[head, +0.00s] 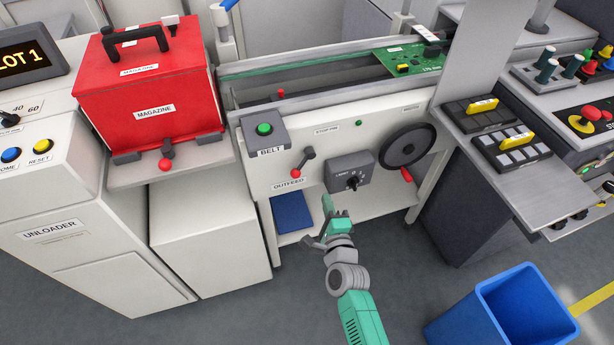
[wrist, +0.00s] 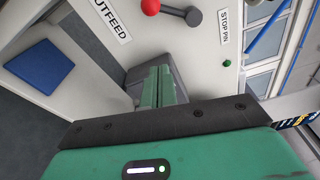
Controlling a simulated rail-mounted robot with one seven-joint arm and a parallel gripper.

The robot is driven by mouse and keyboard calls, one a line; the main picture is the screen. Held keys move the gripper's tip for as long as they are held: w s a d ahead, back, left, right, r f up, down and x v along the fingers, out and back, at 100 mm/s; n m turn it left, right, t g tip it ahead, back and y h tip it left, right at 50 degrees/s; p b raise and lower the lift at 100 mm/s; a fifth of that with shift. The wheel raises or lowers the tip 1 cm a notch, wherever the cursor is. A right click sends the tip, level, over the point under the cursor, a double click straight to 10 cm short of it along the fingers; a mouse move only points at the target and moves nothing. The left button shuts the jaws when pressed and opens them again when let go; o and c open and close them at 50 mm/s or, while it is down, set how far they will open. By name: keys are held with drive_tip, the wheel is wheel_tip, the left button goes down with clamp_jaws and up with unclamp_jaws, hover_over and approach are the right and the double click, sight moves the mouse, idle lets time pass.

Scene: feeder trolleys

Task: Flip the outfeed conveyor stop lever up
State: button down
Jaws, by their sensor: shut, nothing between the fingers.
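The stop lever is a short grey lever with a red knob (head: 296,173) on the white front panel of the outfeed conveyor (head: 270,203). It points down and left from its pivot, between the "STOP PIN" and "OUTFEED" labels. In the wrist view the red knob (wrist: 150,6) and its grey arm show at the top edge, partly cut off. My gripper (head: 328,204) is shut and empty, below and right of the lever and apart from it. In the wrist view the green fingers (wrist: 158,87) lie together in front of a dark grey box.
A grey dial box (head: 350,172) juts from the panel just above my gripper. A green belt button (head: 264,129) is left of the lever, a black handwheel (head: 407,146) to the right. A blue bin (head: 503,308) stands lower right. A red magazine (head: 150,85) sits at left.

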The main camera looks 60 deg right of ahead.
sight(316, 164)
drive_tip(key=b+x, duration=0.4)
drive_tip(key=x, duration=0.6)
drive_tip(key=shift+w+d, duration=0.2)
drive_tip(key=a+p, duration=0.1)
drive_tip(key=w+a+p, duration=0.1)
drive_tip(key=w+a+r+p, duration=0.1)
drive_tip(key=shift+a, duration=0.25)
drive_tip(key=shift+a, duration=0.15)
drive_tip(key=shift+w+a+r+m, duration=0.1)
drive_tip(key=shift+w+m, duration=0.05)
drive_tip(key=shift+m, duration=0.15)
